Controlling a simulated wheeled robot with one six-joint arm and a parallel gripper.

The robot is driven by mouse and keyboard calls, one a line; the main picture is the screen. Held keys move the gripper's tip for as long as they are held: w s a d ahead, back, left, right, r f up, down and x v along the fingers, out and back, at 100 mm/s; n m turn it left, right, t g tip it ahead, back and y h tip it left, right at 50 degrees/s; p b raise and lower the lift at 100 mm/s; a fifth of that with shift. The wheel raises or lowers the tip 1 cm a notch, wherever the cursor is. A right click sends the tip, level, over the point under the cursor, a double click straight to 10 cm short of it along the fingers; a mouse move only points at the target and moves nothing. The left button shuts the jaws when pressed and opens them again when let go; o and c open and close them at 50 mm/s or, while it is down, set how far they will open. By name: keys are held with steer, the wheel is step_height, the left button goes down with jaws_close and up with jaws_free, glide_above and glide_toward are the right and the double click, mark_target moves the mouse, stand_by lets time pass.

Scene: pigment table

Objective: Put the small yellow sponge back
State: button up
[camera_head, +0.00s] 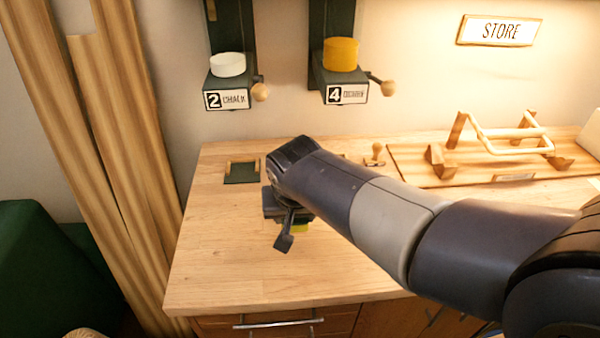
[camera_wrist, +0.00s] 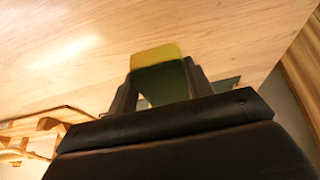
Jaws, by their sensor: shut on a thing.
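My gripper (camera_head: 293,230) is above the left part of the wooden worktop, pointing down.
A small dark green pad with wooden side rails (camera_head: 241,180) lies on the worktop left behind my gripper. A wooden stamp (camera_head: 375,157) and a board with a wooden rack (camera_head: 505,138) are right. Chalk (camera_head: 227,65) and ochre (camera_head: 341,55) dispensers hang above. The front worktop is clear.

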steer(key=shift+w+d, duration=0.15)
steer(key=w+p, duration=0.1)
steer(key=w, duration=0.5)
steer(key=w+f+p, duration=0.1)
steer(key=w+p, duration=0.1)
steer(key=w, duration=0.5)
steer(key=w+f+p, duration=0.1)
steer(key=w, duration=0.5)
steer(key=shift+w, duration=0.15)
step_height(320, 180, down, 4)
steer(key=shift+p, duration=0.5)
steer(key=shift+w+f+p, duration=0.15)
steer(key=shift+f+p, duration=0.15)
steer(key=shift+f, duration=0.15)
